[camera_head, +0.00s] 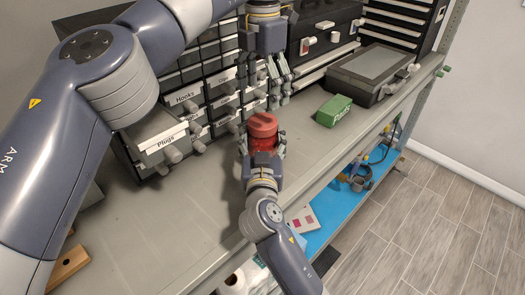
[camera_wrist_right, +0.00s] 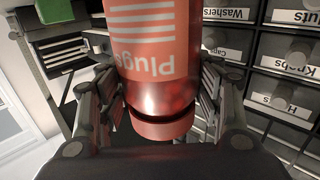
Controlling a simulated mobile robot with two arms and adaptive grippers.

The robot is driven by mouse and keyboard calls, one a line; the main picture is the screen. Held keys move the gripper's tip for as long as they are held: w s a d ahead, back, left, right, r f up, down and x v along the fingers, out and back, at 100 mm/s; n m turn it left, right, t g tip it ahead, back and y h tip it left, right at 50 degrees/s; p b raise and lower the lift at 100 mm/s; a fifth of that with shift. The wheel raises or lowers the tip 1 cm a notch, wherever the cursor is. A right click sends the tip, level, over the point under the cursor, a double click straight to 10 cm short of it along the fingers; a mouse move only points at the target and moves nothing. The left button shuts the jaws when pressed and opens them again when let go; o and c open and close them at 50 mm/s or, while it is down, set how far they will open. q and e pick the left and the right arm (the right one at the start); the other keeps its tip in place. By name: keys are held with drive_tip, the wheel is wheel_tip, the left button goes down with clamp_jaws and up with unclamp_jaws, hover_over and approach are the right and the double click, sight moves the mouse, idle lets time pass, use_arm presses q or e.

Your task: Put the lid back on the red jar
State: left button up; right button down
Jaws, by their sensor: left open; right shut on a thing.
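The red jar (camera_head: 263,144) stands upright over the grey worktop, held between the fingers of my right gripper (camera_head: 262,150). Its label reads "Plugs" in the right wrist view (camera_wrist_right: 150,55), where the right gripper's fingers (camera_wrist_right: 155,85) flank it on both sides. A red lid (camera_head: 262,121) is at the jar's top. In the wrist view the lid (camera_wrist_right: 164,130) shows past the shiny neck with a dark band between; I cannot tell whether it is fully seated. My left gripper (camera_head: 281,92) is open and empty, above and slightly behind the lid, apart from it.
A labelled drawer cabinet (camera_head: 186,97) stands behind, with its "Plugs" drawer (camera_head: 162,139) pulled out. A green box (camera_head: 334,111) and a grey case (camera_head: 372,73) sit to the right. A wooden piece (camera_head: 68,266) lies at the lower left. The front worktop is mostly clear.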

sight(262, 121)
use_arm(q)
drive_tip(key=n, duration=1.4)
drive_tip(key=shift+n, duration=0.4)
drive_tip(key=shift+f, duration=4)
drive_tip(key=c, duration=1.2)
